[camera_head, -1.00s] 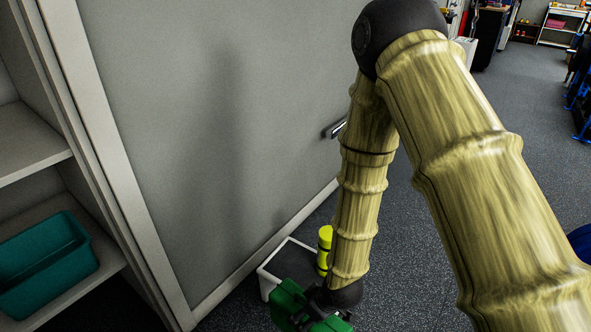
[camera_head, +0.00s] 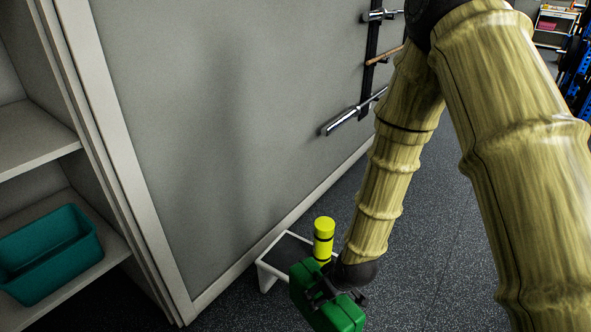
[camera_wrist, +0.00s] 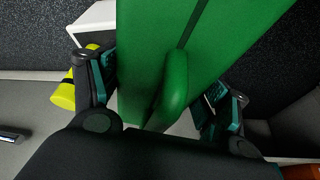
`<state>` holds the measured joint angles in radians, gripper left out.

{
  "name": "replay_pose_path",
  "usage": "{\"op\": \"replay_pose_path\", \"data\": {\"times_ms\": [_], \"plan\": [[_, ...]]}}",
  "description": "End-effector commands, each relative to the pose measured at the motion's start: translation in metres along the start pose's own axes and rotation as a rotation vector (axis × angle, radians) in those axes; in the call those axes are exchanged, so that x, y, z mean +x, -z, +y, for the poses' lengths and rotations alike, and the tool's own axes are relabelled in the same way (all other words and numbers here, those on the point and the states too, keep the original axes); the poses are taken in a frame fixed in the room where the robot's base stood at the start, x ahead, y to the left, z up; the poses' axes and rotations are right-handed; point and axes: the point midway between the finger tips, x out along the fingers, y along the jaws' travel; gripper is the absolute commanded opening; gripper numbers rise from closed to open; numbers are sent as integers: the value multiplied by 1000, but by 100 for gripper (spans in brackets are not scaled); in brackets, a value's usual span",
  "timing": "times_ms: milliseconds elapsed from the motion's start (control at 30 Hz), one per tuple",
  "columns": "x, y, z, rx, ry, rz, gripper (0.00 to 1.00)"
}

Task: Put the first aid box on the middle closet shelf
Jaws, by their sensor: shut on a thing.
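The first aid box (camera_head: 340,312) is a green case with a handle, in the lower middle of the head view. My gripper (camera_head: 322,290) is shut on it and holds it up in front of a small white-framed stool. In the wrist view the green box (camera_wrist: 205,50) fills the middle, with its handle between the two fingers of my gripper (camera_wrist: 165,95). The closet is at the left of the head view; a middle-looking shelf (camera_head: 30,138) is bare where it shows. The closet's upper part is out of view.
A teal bin (camera_head: 50,262) sits on the closet shelf below. A grey wall panel (camera_head: 220,120) stands between closet and wall-mounted bars (camera_head: 350,115). A yellow roll (camera_head: 323,238) stands on the stool (camera_head: 268,268). Dark floor (camera_head: 440,230) is open at the right.

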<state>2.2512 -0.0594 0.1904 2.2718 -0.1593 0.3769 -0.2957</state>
Motion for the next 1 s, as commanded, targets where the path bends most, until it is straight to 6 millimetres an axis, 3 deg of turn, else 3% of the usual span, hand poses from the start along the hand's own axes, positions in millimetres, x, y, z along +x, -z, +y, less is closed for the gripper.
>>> {"op": "replay_pose_path", "data": {"times_ms": [200, 400, 733, 1000], "plan": [[-44, 17, 47, 190, -81, 5, 11], [-82, 27, 78, 351, -147, 4, 11], [-120, 36, 102, 511, -214, 3, 11], [-139, 40, 107, 557, -231, -2, 11]]}}
